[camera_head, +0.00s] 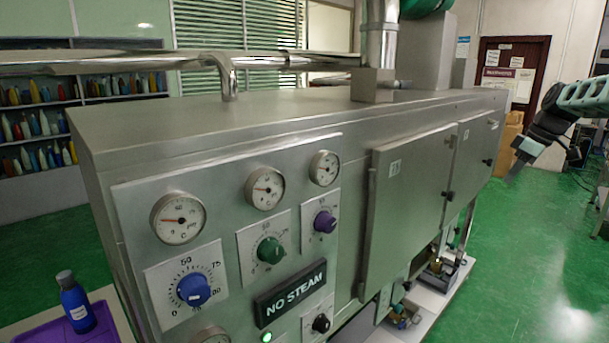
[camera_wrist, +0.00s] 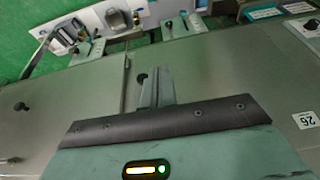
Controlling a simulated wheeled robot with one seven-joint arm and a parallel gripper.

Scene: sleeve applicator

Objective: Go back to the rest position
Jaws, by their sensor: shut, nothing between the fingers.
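My gripper (camera_head: 516,166) is at the right of the head view, off the far end of the steel machine (camera_head: 280,122), with its fingers pointing down and left. In the wrist view the fingers (camera_wrist: 155,75) are together with nothing held between them. Behind them in that view are the machine's grey door panels (camera_wrist: 215,75) and a dark knob. The machine's front has round gauges, coloured knobs and a "NO STEAM" sign (camera_head: 291,294). Its two front doors (camera_head: 408,205) look closed.
A shelf below the doors holds small fittings (camera_head: 440,266). Shelves of coloured bottles (camera_head: 40,122) line the back left. Green floor (camera_head: 540,240) is open on the right.

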